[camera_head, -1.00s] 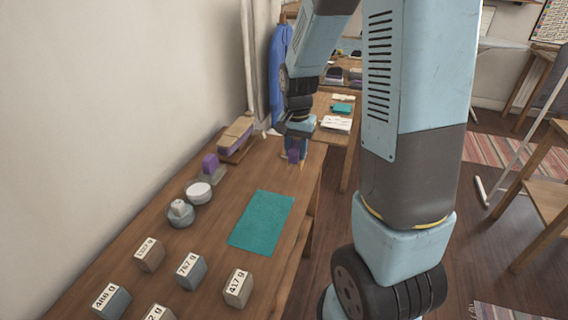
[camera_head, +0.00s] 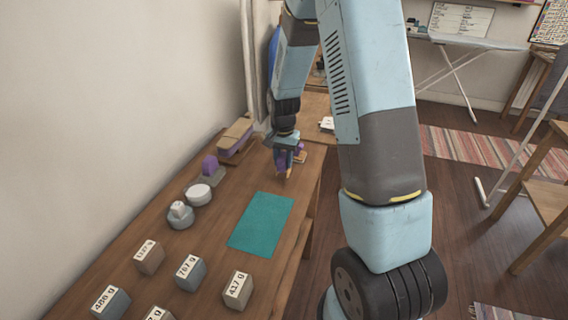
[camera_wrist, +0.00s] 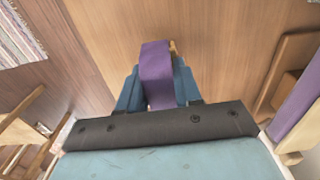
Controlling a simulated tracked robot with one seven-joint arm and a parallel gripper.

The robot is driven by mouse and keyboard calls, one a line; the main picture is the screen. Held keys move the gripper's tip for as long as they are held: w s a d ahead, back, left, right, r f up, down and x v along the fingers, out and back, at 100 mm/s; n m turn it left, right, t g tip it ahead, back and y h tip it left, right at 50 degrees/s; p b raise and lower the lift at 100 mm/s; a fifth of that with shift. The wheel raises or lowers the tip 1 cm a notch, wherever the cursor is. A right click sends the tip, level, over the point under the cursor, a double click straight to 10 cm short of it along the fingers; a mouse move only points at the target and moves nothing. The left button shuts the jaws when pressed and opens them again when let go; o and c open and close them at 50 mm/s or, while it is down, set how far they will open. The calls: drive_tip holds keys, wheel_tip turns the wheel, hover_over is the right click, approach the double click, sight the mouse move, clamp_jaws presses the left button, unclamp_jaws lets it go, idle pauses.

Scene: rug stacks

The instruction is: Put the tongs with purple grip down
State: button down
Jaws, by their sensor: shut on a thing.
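My gripper (camera_head: 284,160) is over the far part of the wooden table (camera_head: 225,237). It is shut on the tongs with purple grip (camera_wrist: 156,68). In the wrist view the purple band stands between my two blue fingers, with a bit of wooden end showing behind it. In the head view only a little purple and the wooden tips show below the fingers. The tips are close to the tabletop; I cannot tell whether they touch it.
A teal cloth (camera_head: 261,222) lies nearer on the table. Along the wall are a wooden and purple block (camera_head: 236,140), a purple-topped object (camera_head: 210,166), a white round dish (camera_head: 198,194) and a grey weight (camera_head: 180,215). Several labelled blocks (camera_head: 190,271) stand in front.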

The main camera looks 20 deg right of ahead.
drive_tip(key=shift+f, duration=0.85)
drive_tip(key=c, duration=0.8)
unclamp_jaws()
